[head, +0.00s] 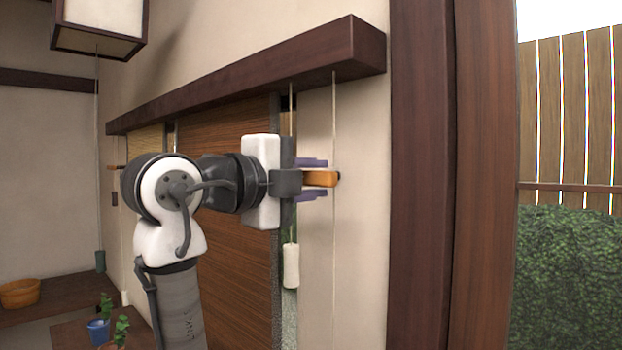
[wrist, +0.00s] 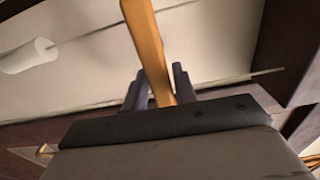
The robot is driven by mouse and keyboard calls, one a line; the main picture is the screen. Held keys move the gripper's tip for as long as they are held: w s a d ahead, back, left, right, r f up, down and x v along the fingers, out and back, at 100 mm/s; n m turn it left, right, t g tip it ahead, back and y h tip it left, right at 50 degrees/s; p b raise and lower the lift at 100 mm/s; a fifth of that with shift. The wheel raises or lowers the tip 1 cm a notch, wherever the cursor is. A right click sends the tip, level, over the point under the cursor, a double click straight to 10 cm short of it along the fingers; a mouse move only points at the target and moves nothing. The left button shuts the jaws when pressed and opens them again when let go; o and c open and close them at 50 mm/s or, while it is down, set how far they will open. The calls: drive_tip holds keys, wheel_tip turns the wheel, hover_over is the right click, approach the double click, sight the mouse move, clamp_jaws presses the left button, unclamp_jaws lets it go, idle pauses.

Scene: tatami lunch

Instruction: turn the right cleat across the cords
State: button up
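The right cleat (head: 322,178) is an orange wooden bar on the pale wall below the dark beam, lying level in the head view. A thin cord (head: 334,110) hangs down the wall and passes at the cleat. My gripper (head: 312,179) is at the cleat, with one purple-grey finger above it and one below. In the wrist view the cleat (wrist: 148,45) runs between the two fingers (wrist: 160,88), with narrow gaps beside it. The gripper looks open around the cleat. Firm contact is not visible.
A second cord ends in a white pull (head: 291,266) below my gripper. The dark beam (head: 250,75) juts out above. A dark post (head: 420,180) stands to the right. A slatted brown blind (head: 235,270) hangs behind my arm. Potted plants (head: 100,330) are low at left.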

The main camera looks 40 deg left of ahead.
drive_tip(key=shift+o, duration=1.3)
drive_tip(key=shift+s, duration=0.1)
drive_tip(key=s+a+b, duration=0.1)
drive_tip(key=s+b, duration=0.3)
drive_tip(key=s, duration=0.9)
drive_tip(key=shift+s, duration=0.3)
